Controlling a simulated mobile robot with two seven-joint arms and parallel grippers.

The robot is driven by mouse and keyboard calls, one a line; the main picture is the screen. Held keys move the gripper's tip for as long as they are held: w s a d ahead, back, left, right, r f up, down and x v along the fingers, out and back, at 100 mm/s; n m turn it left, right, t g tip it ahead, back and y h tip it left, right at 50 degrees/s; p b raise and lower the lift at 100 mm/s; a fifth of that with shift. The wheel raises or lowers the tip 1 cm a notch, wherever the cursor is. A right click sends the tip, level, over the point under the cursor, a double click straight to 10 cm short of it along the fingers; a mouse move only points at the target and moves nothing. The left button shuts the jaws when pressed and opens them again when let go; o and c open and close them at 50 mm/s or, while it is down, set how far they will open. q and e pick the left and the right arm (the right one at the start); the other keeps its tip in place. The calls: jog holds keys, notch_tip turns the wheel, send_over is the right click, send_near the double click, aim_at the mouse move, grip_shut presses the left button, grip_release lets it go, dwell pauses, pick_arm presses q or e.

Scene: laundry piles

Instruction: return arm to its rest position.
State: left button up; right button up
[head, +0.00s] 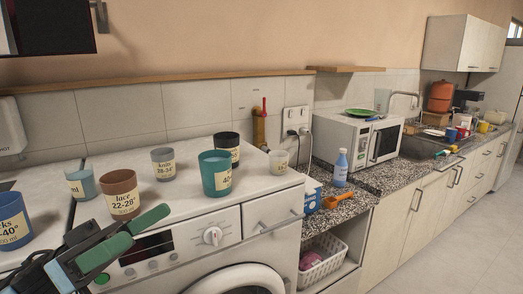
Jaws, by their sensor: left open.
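My left gripper (150,225) reaches in from the lower left, with green pads on dark fingers. The fingers are apart and nothing shows between them. It is in front of the washing machine (265,212), near its top front edge and control panel. A brown cup (120,191) with a label stands on the machine's top just behind the gripper. A blue cup (14,226) stands to the left of the gripper. My right gripper does not show.
More labelled cups stand on the machine top, including a teal one (215,173) and a grey one (163,164). To the right are a blue bottle (340,168), an orange scoop (338,201), a microwave (355,138) and a white basket (320,262). The floor (485,215) at right is clear.

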pick_arm(q)
jog(key=s+d+r+m+g+h, duration=0.1)
jog(key=d+r+g+h, duration=0.2)
jog(key=d, duration=0.1)
jog(key=w+a+f+n+t+y, duration=0.2)
jog(key=w+f+n+t+y, duration=0.3)
jog(key=f+t, duration=0.4)
jog(key=w+a+f+n+t+y, duration=0.2)
jog(key=f+n+t+y, duration=0.35)
jog(key=f+t, duration=0.35)
jog(key=s+a+f+n+y, duration=0.1)
jog(key=a+f+y, duration=0.1)
jog(key=f+y, duration=0.35)
jog(key=a+f+n+y, duration=0.1)
jog(key=a+f+y, duration=0.15)
jog(key=f, duration=0.65)
jog(key=s+a+f+m+g+y, duration=0.2)
jog(key=s+a+f+g+y, duration=0.25)
jog(key=s+f, duration=0.65)
jog(key=s+a+f+m+g+y, duration=0.35)
jog(key=s+a+f, duration=0.25)
jog(key=s+f, duration=0.5)
jog(key=w+d+f+n+t+h, duration=0.1)
jog(key=d+n, duration=0.4)
jog(key=d, duration=0.6)
jog(key=shift+w+d+f+n, duration=0.2)
jog(key=shift+w+f+n, duration=0.15)
jog(key=shift+f, duration=0.35)
